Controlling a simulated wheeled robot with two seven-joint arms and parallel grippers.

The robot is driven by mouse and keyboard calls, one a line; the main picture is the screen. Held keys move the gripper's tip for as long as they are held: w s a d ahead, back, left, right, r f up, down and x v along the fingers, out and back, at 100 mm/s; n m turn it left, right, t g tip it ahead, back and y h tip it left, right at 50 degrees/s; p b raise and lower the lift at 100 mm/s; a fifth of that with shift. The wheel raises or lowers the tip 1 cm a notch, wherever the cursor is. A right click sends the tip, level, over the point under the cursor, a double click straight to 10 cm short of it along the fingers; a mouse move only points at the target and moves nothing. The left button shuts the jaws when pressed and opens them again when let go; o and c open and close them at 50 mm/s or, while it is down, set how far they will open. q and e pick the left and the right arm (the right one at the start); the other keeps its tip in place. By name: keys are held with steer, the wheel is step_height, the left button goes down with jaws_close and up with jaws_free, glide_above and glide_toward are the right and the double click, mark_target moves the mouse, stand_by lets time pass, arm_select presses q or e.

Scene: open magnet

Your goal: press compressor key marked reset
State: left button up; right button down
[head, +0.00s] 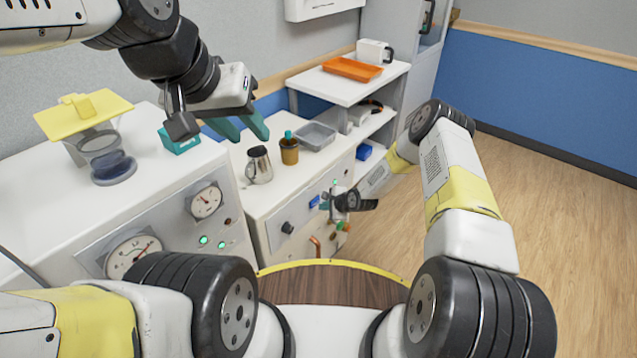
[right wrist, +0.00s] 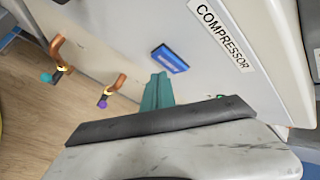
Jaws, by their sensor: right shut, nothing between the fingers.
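The compressor is the white cabinet front with the label "COMPRESSOR" (right wrist: 222,35) in the right wrist view. A blue key (right wrist: 170,58) sits on its panel; its marking is too small to read. The key also shows in the head view (head: 314,202). My right gripper (right wrist: 158,90) is shut and empty, its teal fingertips close to the key; I cannot tell whether they touch the panel. In the head view my right gripper (head: 326,203) is beside the key, partly hidden.
Copper pipes with a teal end (right wrist: 57,62) and a purple end (right wrist: 108,92) stick out from the panel. A steel jug (head: 259,165), a brown bottle (head: 289,150) and a grey tray (head: 315,136) stand on top. A gauge cabinet (head: 170,215) is at left. Open floor lies right.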

steer(key=shift+s+d, duration=0.75)
steer(key=shift+d, duration=0.25)
steer(key=shift+s+d, duration=0.7)
steer(key=shift+d, duration=0.3)
